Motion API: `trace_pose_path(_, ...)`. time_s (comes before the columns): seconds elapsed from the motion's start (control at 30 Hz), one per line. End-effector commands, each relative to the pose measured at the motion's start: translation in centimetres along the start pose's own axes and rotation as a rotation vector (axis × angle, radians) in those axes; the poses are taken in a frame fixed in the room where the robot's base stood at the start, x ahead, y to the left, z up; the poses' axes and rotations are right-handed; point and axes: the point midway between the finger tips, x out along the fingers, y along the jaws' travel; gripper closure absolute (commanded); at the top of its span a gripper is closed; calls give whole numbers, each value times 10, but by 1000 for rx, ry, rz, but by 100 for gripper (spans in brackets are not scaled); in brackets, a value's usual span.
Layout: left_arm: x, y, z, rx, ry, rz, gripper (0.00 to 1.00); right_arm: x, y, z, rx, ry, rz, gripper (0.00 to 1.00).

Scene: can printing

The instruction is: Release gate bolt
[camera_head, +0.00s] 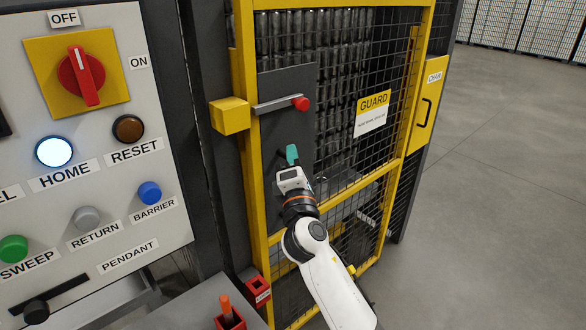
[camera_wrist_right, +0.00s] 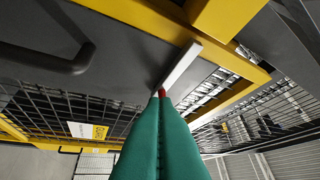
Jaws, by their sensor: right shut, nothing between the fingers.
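The gate bolt is a grey bar (camera_head: 275,105) with a red knob (camera_head: 301,103) at its right end. It lies across a dark plate on the yellow-framed mesh gate (camera_head: 380,179). Its left end meets a yellow block (camera_head: 230,115) on the post; I cannot tell how deep it sits. My right gripper (camera_head: 291,153), with teal fingers, is shut and empty, below the knob. In the right wrist view its fingertips (camera_wrist_right: 160,93) appear near the bar (camera_wrist_right: 181,66), partly covering the red knob (camera_wrist_right: 189,90); contact is unclear. My left gripper is out of view.
A control panel (camera_head: 110,190) with buttons and a red rotary switch (camera_head: 81,75) stands at the left. A black handle (camera_wrist_right: 50,62) is on the gate plate. A GUARD sign (camera_head: 373,113) hangs on the mesh. Open floor (camera_head: 500,160) lies at the right.

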Motion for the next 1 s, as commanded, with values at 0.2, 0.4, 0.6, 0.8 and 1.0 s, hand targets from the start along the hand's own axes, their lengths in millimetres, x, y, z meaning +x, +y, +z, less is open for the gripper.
trace_pose_path(0.2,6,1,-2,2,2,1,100,-21,1,0,0,0,0,100)
trace_pose_path(0.4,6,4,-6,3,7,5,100,-23,0,0,0,0,0,100)
trace_pose_path(0.6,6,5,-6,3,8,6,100,-23,2,1,2,-2,5,100)
trace_pose_path(0.8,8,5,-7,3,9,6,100,-35,74,21,87,-56,139,100)
trace_pose_path(1.0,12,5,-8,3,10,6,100,-88,212,54,288,-116,425,100)
